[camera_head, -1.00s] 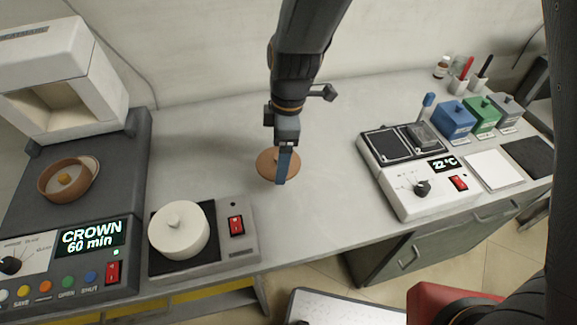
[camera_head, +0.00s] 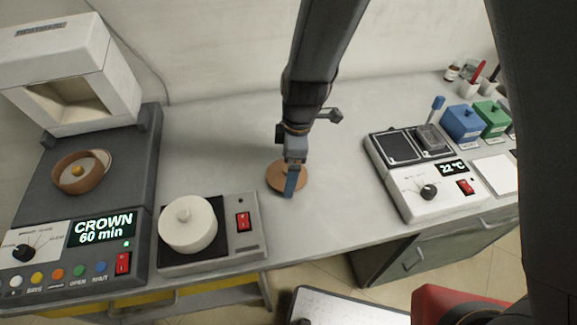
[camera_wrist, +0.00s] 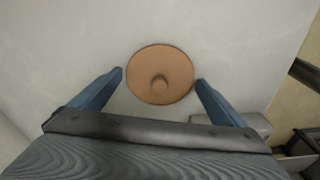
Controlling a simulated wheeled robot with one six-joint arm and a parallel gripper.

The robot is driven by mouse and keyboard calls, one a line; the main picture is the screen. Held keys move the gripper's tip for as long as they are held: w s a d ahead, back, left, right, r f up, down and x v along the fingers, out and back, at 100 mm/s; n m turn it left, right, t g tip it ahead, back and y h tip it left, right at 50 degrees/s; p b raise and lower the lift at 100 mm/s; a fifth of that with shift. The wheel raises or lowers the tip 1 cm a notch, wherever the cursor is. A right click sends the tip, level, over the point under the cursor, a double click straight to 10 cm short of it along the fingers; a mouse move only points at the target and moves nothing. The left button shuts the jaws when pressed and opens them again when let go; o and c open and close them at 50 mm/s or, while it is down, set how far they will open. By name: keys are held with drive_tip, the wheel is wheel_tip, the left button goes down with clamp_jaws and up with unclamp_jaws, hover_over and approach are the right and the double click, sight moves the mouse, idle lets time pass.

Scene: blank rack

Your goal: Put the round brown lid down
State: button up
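The round brown lid (camera_head: 275,176) is a flat disc with a small knob. It is level, knob up, between the two fingers of my gripper (camera_head: 291,180) over the middle of the grey bench. In the wrist view the lid (camera_wrist: 160,60) fills the space between the blue fingertips of my gripper (camera_wrist: 160,78), one at each side of its rim. The near finger hides part of the lid in the head view. I cannot tell whether the lid's underside touches the bench (camera_head: 225,150).
A heater with a white lidded pot (camera_head: 188,228) stands left of the lid. A furnace (camera_head: 55,75) with a brown dish (camera_head: 62,184) is further left. A device reading 22 °C (camera_head: 412,207) stands right. Bench around the lid is clear.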

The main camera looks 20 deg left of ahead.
drive_tip(key=r, duration=0.4)
drive_tip(key=d+r+b, duration=0.1)
drive_tip(key=r, duration=0.3)
drive_tip(key=r+b, duration=0.1)
drive_tip(key=r, duration=0.3)
drive_tip(key=shift+w+d+r, duration=0.1)
drive_tip(key=shift+w+d, duration=0.1)
drive_tip(key=s+d+m, duration=0.1)
drive_tip(key=d+m, duration=0.6)
drive_tip(key=d, duration=0.3)
drive_tip(key=s+d+m+t+h, duration=0.1)
drive_tip(key=d+m, duration=0.6)
drive_tip(key=d, duration=0.4)
drive_tip(key=s+d+m, duration=0.1)
drive_tip(key=d+m, duration=0.6)
drive_tip(key=d, duration=0.3)
drive_tip(key=shift+s+d+f+m, duration=0.2)
drive_tip(key=shift+d+f+m, duration=0.1)
drive_tip(key=shift+d, duration=0.1)
